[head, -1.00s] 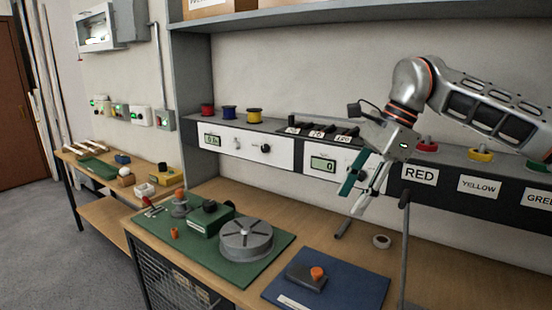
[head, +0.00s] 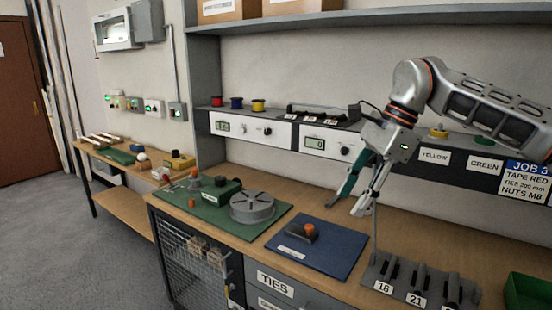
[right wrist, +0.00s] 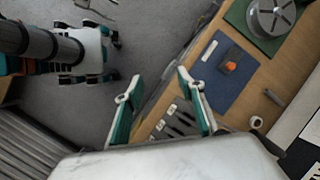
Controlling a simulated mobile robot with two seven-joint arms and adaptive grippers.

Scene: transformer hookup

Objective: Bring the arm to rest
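My right gripper (head: 349,209) hangs over the back of the workbench in the head view, pointing down and left. In the right wrist view its two teal fingers (right wrist: 152,84) stand wide apart with nothing between them. My right arm (head: 470,95) reaches in from the right, bent, in front of the labelled rail. In the head view my left arm does not show. In the right wrist view, a dark jointed part, probably mine, ends in a teal and white piece at the upper left; I cannot tell whether that is my left gripper.
The workbench carries a green mat (head: 180,205) with a grey round fixture (head: 252,206), a blue mat (head: 335,255) with an orange-knobbed part (head: 303,232), and a numbered holder (head: 400,280). A green bin (head: 528,292) stands at right. Floor (head: 100,250) at left is clear.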

